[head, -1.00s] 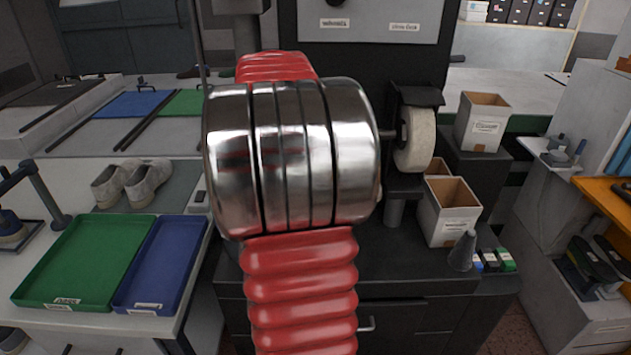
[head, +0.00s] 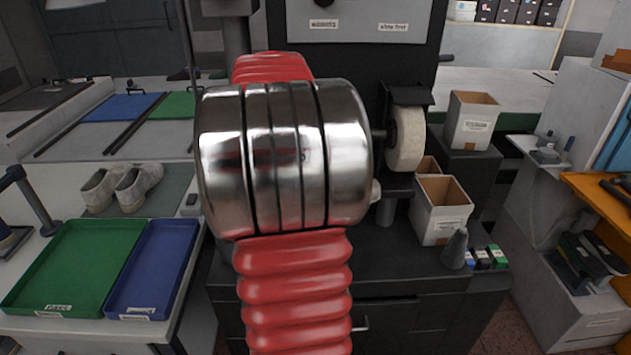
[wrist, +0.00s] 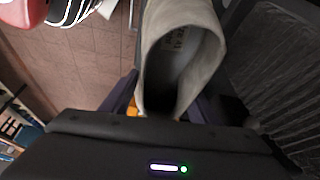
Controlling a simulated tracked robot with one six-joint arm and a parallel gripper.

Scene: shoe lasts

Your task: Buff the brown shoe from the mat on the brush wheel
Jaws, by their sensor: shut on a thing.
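In the wrist view my gripper (wrist: 160,108) is shut on a shoe (wrist: 157,40), with its dark fingers on either side. The shoe looks greyish beige here, and I look into its open collar; its toe is out of sight. In the head view my arm hides the gripper and the held shoe. The pale brush wheel (head: 407,138) sits under a dark hood on the black machine, just right of my arm. A pair of light grey shoes (head: 122,188) stands on the grey mat (head: 176,188) at the left.
A green tray (head: 70,270) and a blue tray (head: 150,270) lie on the left bench. Open boxes (head: 440,212) and a dark cone (head: 455,248) stand right of the wheel. An orange shelf (head: 600,200) is at the far right. A ribbed dark surface (wrist: 270,70) is close in the wrist view.

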